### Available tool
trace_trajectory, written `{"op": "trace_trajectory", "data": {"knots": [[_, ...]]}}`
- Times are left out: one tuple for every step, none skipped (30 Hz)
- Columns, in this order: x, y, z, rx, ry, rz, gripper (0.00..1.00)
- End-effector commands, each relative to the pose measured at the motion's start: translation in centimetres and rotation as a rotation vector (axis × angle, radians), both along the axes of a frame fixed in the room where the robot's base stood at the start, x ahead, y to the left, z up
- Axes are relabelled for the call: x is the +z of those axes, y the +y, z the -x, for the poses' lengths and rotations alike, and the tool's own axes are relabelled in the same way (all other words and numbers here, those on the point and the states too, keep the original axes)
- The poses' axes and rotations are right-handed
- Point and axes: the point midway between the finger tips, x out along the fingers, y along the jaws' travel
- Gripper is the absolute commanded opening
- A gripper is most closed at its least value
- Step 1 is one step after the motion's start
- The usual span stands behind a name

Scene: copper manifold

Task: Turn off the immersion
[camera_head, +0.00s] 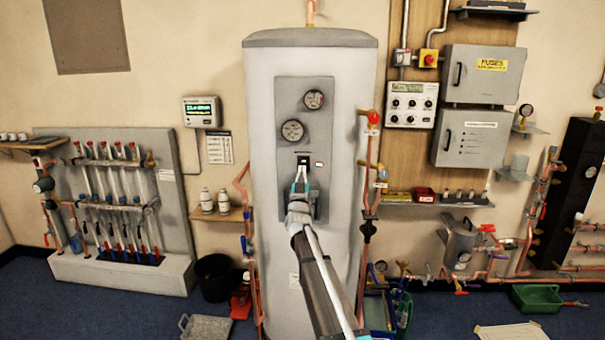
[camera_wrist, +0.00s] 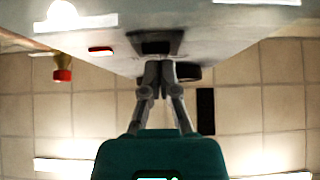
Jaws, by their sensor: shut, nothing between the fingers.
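The tall white cylinder (camera_head: 265,200) carries a grey panel (camera_head: 290,95) with two round gauges. Below the gauges is a small dark switch (camera_head: 304,158), with a small white-framed indicator (camera_head: 319,164) to its right. My gripper (camera_head: 302,172) is at the panel, just below the switch, its fingers together and empty. In the wrist view the dark recessed switch (camera_wrist: 155,46) lies just beyond the shut fingertips (camera_wrist: 160,66). A red indicator (camera_wrist: 100,50) shows to its left. I cannot tell whether the fingertips touch the switch. The panel's lower part is partly hidden by my gripper.
Copper pipes with a red-topped valve (camera_head: 374,118) run close along the cylinder's right side. A control box (camera_head: 411,104) and grey fuse cabinet (camera_head: 484,74) hang on the right wall. A black bucket (camera_head: 214,277) and grey tray (camera_head: 205,327) stand on the floor at left.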

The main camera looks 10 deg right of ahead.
Motion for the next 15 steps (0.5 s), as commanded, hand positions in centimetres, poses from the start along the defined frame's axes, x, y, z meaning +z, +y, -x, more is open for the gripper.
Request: {"op": "trace_trajectory", "data": {"knots": [[0.0, 0.1, -0.9, 0.008, -0.001, -0.006, 0.00], [0.0, 0.0, -0.9, 0.007, -0.001, -0.006, 0.00], [0.0, -0.2, -1.0, 0.006, -0.001, -0.007, 0.00], [0.0, -0.3, -1.0, 0.005, -0.001, -0.006, 0.00], [0.1, -0.3, -1.0, 0.004, -0.001, -0.007, 0.00], [0.1, -0.4, -1.0, 0.003, -0.001, -0.007, 0.00], [0.1, -0.5, -1.1, 0.003, -0.002, -0.006, 0.00], [0.1, -0.6, -1.1, 0.002, -0.002, -0.006, 0.00], [0.1, -0.7, -1.1, 0.002, -0.002, -0.006, 0.00], [0.1, -0.7, -1.1, 0.000, -0.002, -0.006, 0.00], [0.1, -0.8, -1.1, 0.000, -0.002, -0.006, 0.00], [0.1, -0.9, -1.1, -0.001, -0.002, -0.006, 0.00], [0.1, -0.9, -1.2, -0.001, -0.003, -0.006, 0.00], [0.1, -0.9, -1.2, -0.001, -0.003, -0.006, 0.00], [0.1, -1.0, -1.2, -0.003, -0.003, -0.006, 0.00]]}}
